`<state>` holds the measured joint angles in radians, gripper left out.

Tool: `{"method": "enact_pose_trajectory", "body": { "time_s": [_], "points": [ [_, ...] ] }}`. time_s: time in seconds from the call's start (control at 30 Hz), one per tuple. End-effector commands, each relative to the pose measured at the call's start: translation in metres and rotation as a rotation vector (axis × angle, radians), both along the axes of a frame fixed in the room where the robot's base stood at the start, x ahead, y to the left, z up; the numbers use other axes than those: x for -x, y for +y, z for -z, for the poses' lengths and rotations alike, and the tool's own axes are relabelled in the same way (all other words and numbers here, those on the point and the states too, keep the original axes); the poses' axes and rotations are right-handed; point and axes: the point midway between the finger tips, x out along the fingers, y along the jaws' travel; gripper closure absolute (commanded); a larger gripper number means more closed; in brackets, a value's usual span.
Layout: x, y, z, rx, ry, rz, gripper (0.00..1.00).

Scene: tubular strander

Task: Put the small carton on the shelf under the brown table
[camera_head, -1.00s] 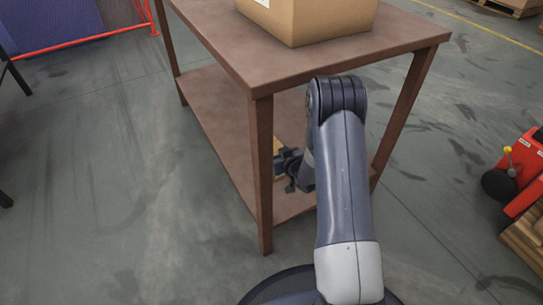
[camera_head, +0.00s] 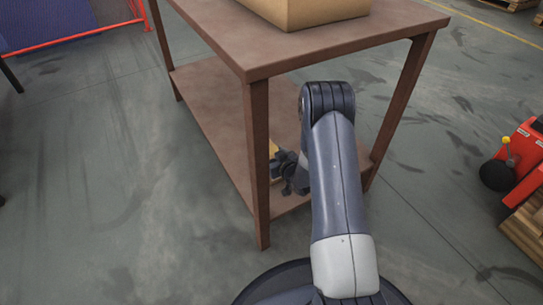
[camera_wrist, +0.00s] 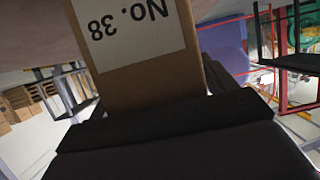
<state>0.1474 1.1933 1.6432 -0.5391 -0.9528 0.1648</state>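The small carton (camera_wrist: 135,75) fills the upper middle of the wrist view, brown with a white "No. 38" label upside down. My dark gripper (camera_wrist: 165,125) is shut on it. In the head view only a yellowish sliver of the carton (camera_head: 273,147) shows beside the near table leg. My gripper (camera_head: 285,168) is between the top and the lower shelf (camera_head: 215,110) of the brown table (camera_head: 310,48), just right of that leg. Whether the carton touches the shelf cannot be told.
A large carton (camera_head: 315,12) stands on the tabletop. The near leg (camera_head: 258,165) is close to my gripper, and the tabletop is above it. The visible shelf is bare to the left. A red machine (camera_head: 520,160) on a pallet stands at right.

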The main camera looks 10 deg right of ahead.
Motion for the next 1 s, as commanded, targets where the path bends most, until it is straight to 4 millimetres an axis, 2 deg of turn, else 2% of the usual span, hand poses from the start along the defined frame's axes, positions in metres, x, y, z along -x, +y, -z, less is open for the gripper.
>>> {"method": "enact_pose_trajectory", "body": {
  "time_s": [0.1,0.4,0.57,0.8,1.0],
  "points": [
    [0.000,0.000,0.000,0.000,0.000,0.000,0.13],
    [0.000,0.000,-0.004,0.000,-0.001,0.000,0.13],
    [0.023,-0.008,-0.015,0.000,0.003,0.004,0.13],
    [0.070,-0.024,-0.034,-0.001,0.003,0.004,0.13],
    [0.098,-0.033,-0.042,-0.001,0.003,0.003,0.13]
  ]
}}
